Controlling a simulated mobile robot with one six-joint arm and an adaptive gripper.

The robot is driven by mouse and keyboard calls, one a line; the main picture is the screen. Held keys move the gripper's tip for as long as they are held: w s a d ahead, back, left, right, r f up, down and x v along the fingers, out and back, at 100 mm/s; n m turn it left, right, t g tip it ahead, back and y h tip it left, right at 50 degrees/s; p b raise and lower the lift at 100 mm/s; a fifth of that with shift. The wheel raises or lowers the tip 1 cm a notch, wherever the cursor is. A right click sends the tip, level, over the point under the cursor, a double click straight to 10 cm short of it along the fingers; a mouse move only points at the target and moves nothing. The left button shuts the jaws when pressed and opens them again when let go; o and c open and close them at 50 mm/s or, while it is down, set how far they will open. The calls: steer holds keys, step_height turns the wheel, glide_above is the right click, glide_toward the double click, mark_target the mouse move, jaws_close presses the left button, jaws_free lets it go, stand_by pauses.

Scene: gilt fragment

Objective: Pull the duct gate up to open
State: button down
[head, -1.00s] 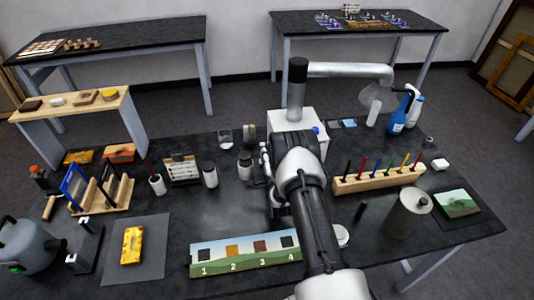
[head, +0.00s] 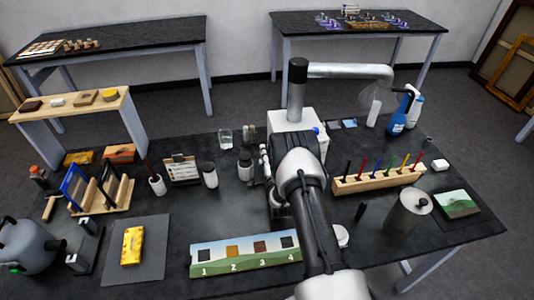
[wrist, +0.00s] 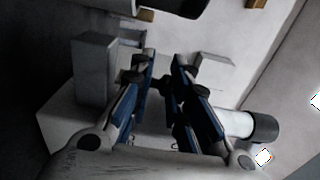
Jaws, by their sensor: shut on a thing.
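The duct is a silver pipe (head: 350,70) that bends down into a grey upright pipe (head: 296,100) with a black top, on a white box (head: 296,122) at the back of the dark table. In the wrist view my gripper (wrist: 163,78) has its two blue-lined fingers closed in on a small dark part (wrist: 170,92), which looks like the duct gate's handle. The gate's plate is not clearly visible. In the head view my arm hides most of the gripper and the box's front.
A rack of coloured pens (head: 380,178) and a blue spray bottle (head: 398,117) stand right of my arm. A numbered board (head: 245,255) lies in front.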

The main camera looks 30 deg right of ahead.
steer(key=shift+r, duration=0.1)
step_height(320, 180, up, 2)
steer(key=shift+r+p, duration=0.2)
steer(key=shift+p, duration=0.1)
steer(key=c, duration=1.7)
jaws_free()
steer(key=shift+o, duration=0.2)
steer(key=shift+s+f, duration=0.1)
steer(key=shift+s+a, duration=0.1)
steer(key=shift+s, duration=0.2)
steer(key=v, duration=1.1)
steer(key=shift+a, duration=0.1)
